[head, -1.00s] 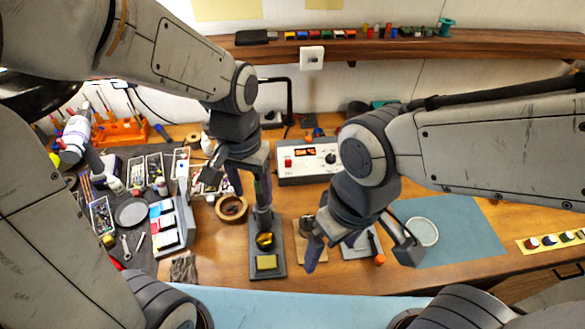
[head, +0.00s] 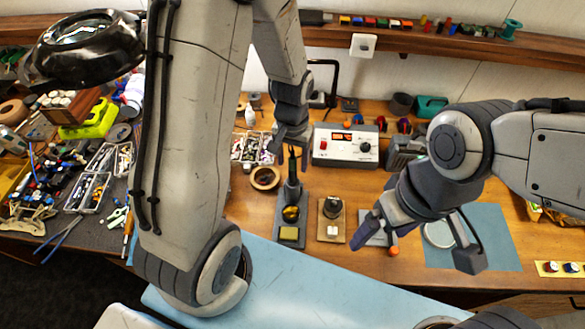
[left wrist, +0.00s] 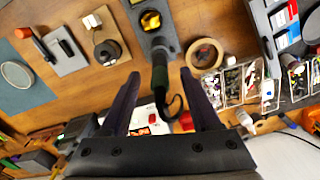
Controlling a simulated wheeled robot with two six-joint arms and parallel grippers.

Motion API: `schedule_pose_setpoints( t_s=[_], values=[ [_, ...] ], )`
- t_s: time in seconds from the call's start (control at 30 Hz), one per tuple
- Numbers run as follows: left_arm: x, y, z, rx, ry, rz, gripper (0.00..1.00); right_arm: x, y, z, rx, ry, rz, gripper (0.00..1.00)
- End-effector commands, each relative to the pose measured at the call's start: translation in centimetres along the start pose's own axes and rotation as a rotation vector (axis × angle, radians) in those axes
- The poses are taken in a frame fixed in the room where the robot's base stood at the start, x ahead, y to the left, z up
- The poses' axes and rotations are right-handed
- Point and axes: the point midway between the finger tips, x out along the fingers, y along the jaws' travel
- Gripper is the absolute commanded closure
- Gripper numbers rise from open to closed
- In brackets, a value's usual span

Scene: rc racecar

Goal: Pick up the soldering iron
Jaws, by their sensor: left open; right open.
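The soldering iron (head: 292,178) stands upright in its dark stand (head: 280,226), which has a brass-coloured coil and a yellow sponge. In the left wrist view the iron's dark handle (left wrist: 160,76) with a green band lies between my left fingers, with a gap on both sides. My left gripper (head: 291,152) is open at the top of the handle; it also shows in the left wrist view (left wrist: 160,73). I cannot tell how deep the handle sits between the fingers. My right gripper (head: 417,247) is open and empty, over the bench right of the stand.
A white soldering station (head: 345,146) stands behind the iron. A tape roll (head: 265,178) is left of the stand, and a small wooden base (head: 331,222) is right of it. A blue mat (head: 495,240) lies further right. Parts trays and tools crowd the left.

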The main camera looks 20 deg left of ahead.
Motion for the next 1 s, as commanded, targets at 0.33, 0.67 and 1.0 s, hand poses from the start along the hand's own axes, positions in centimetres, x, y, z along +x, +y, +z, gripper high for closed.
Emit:
schedule_pose_setpoints(
  t_s=[0.33, 0.67, 1.0],
  values=[
    [2.6, 0.1, -0.1, 0.001, 0.0, 0.0, 0.36, -0.9, -0.1, -0.1, 0.0, 0.0, 0.0, 0.09],
    [2.6, 0.1, -0.1, 0.001, 0.001, 0.0, 0.98, -0.9, -0.1, -0.1, 0.0, 0.0, 0.0, 0.09],
    [2.5, 0.1, -0.1, 0.001, 0.001, 0.0, 1.0, -0.9, -0.1, -0.1, 0.0, 0.0, 0.0, 0.09]
  ],
)
